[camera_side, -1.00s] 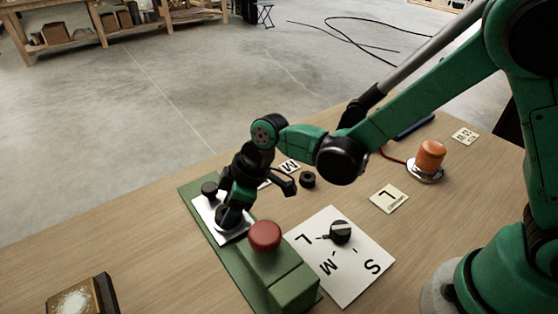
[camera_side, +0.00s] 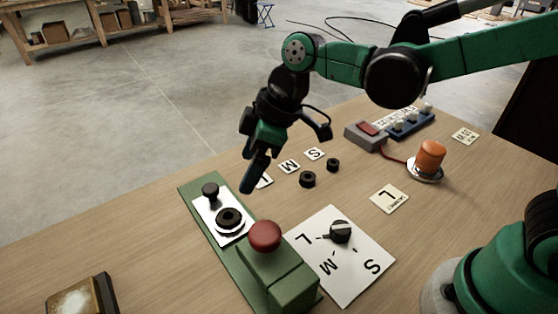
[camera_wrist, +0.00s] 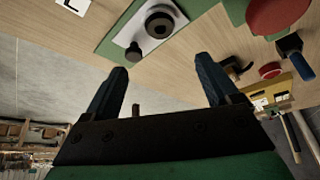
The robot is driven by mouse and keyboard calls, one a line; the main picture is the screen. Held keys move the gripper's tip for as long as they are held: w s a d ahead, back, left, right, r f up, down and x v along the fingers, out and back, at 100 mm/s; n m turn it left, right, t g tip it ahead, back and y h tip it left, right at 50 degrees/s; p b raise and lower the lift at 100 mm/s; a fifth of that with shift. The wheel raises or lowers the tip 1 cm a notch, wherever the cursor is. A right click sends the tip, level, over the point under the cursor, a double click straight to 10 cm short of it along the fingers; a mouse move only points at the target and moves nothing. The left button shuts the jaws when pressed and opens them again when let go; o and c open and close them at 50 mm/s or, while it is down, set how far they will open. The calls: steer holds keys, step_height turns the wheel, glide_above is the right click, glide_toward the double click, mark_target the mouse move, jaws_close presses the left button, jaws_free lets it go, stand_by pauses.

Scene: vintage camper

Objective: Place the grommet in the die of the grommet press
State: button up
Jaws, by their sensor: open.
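A black ring-shaped grommet (camera_side: 229,217) sits on the round die of the green grommet press (camera_side: 193,190), on its white plate. It looks flat and about centred. It also shows in the wrist view (camera_wrist: 159,23). Two more black grommets, a larger one (camera_side: 307,180) and a smaller one (camera_side: 333,165), lie on the table near the M card (camera_side: 289,166) and S card (camera_side: 314,154). My gripper (camera_side: 252,178) is in the air above and behind the die, apart from it. In the wrist view, its blue fingers (camera_wrist: 163,75) are spread with nothing between them.
A black knob (camera_side: 210,190) stands behind the die and a red button (camera_side: 265,236) in front. A dial (camera_side: 341,232) on a white L-M-S sheet, an L card (camera_side: 389,198), an orange lamp (camera_side: 431,156) and a switch box (camera_side: 366,136) stand to the right.

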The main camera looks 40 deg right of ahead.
steer(key=s+d+r+m+t+h, duration=0.1)
steer(key=s+d+m+t+h, duration=0.3)
steer(key=d+m, duration=0.7)
steer(key=s+d, duration=0.2)
steer(key=d, duration=0.2)
steer(key=shift+s+t, duration=0.15)
steer(key=shift+t, duration=0.15)
steer(key=shift+r, duration=0.1)
